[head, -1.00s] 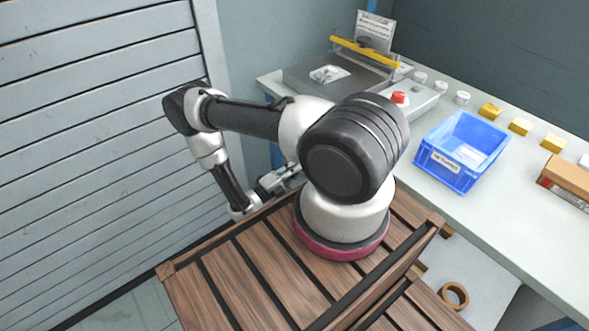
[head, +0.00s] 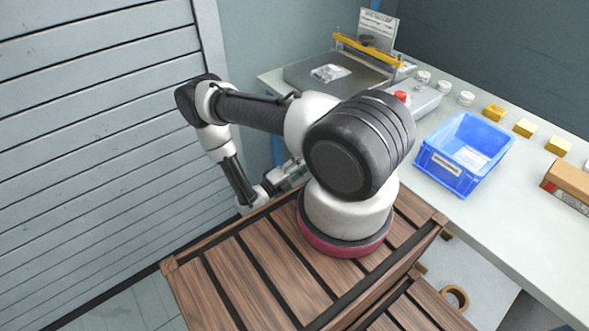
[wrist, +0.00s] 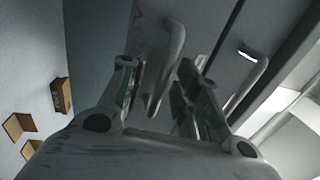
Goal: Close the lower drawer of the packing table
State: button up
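In the wrist view, my gripper (wrist: 160,76) has its two fingers spread apart. One grey bar handle (wrist: 168,62) shows in the gap between them, in front of a dark grey drawer front (wrist: 215,25). I cannot tell whether the fingers touch this handle. A second bar handle (wrist: 252,82) lies to the right of the fingers. Which handle belongs to the lower drawer, and how far either drawer stands out, I cannot tell. In the head view, my gripper is mostly hidden behind my arm, beside the packing table (head: 437,200); the drawers are out of sight there.
On the tabletop are a blue bin (head: 450,176), a sealer with a yellow bar (head: 372,50), small yellow boxes (head: 525,128) and a cardboard box (head: 568,184). A tape roll (head: 455,298) lies below the table. A slatted grey shutter (head: 90,130) stands at left.

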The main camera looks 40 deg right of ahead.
jog(key=a+f, duration=0.2)
jog(key=a, duration=0.9)
jog(key=shift+a+f, duration=0.15)
jog(key=shift+s, duration=0.1)
